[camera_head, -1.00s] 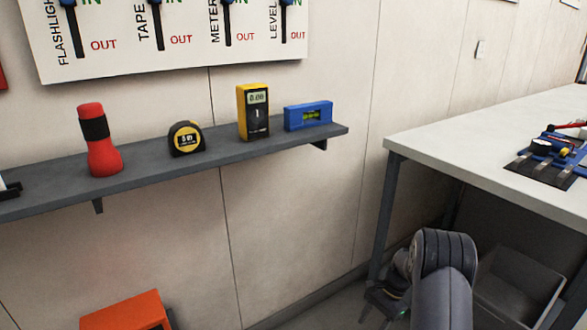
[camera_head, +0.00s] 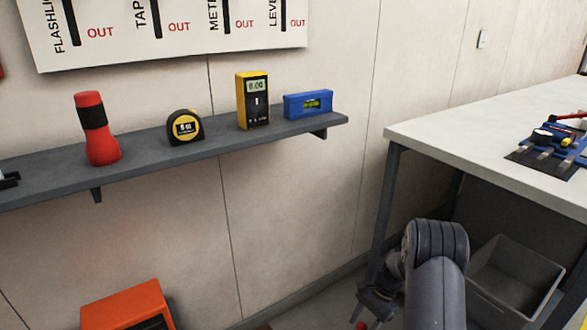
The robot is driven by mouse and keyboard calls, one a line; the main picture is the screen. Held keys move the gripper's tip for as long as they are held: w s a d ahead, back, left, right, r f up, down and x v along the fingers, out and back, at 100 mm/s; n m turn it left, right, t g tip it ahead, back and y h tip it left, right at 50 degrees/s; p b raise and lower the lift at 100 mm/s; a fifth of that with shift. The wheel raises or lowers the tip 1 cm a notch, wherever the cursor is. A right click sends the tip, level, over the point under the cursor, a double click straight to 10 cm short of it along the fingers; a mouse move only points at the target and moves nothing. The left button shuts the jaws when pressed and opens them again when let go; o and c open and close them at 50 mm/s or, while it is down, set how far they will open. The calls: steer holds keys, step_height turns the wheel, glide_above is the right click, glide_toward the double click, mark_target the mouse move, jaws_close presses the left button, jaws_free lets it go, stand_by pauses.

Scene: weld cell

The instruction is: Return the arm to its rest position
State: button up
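My arm hangs low in front of the workbench, its grey upper link in the foreground. My gripper (camera_head: 372,303) is small and dark, below and left of the arm's wrist, near the bench leg. Its fingers point downward and are partly hidden, so I cannot tell whether they are open or shut. A small red spot shows just below it at the bottom edge; I cannot tell whether it touches the gripper.
A wall shelf (camera_head: 225,145) holds a red flashlight (camera_head: 99,145), tape measure (camera_head: 185,128), yellow meter (camera_head: 252,100) and blue level (camera_head: 308,104). The workbench (camera_head: 480,120) carries a tool roll (camera_head: 520,158). A grey bin (camera_head: 515,272) stands beneath. An orange box (camera_head: 127,305) is lower left.

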steer(key=shift+s+a+r, duration=0.3)
steer(key=shift+s+a, duration=0.1)
steer(key=shift+a, duration=0.2)
steer(key=shift+s+a+r, duration=0.3)
steer(key=shift+s+a, duration=0.1)
steer(key=shift+a, duration=0.2)
steer(key=shift+s+a+f+t+h+b, duration=0.1)
steer(key=shift+s+a+t+h+b, duration=0.45)
steer(key=shift+a+t+h, duration=0.6)
steer(key=shift+s+a+f+t+h+b, duration=0.2)
steer(key=shift+s+a+h+b, duration=0.15)
steer(key=shift+h, duration=0.25)
steer(key=shift+s+a+f+t+h+b, duration=0.15)
steer(key=shift+s+a+h+b, duration=0.15)
steer(key=shift+h+b, duration=0.2)
step_height(320, 180, up, 11)
steer(key=p, duration=0.3)
steer(key=shift+p, duration=0.3)
